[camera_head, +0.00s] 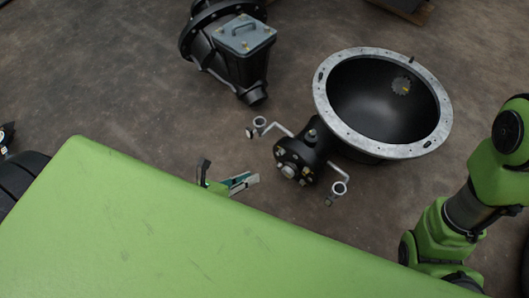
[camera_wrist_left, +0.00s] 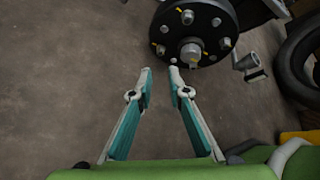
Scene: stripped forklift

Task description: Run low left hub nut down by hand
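The black hub (camera_head: 291,164) faces the lower left in the head view, with a ring of light nuts and a larger centre piece. It also shows at the top of the left wrist view (camera_wrist_left: 205,26). A small light nut (camera_wrist_left: 173,62) shows at its lower left edge there, close to the right fingertip; I cannot tell whether they touch. My left gripper (camera_head: 255,180) is left of the hub and slightly below it. In the left wrist view its teal fingers (camera_wrist_left: 160,70) are apart with nothing visible between them. My right gripper is not in view.
A large black bowl-shaped housing with a grey flange (camera_head: 330,108) lies behind the hub. Bent rods with ring ends (camera_head: 338,188) stick out beside the hub. A black unit with a grey cover (camera_head: 243,36) stands further back.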

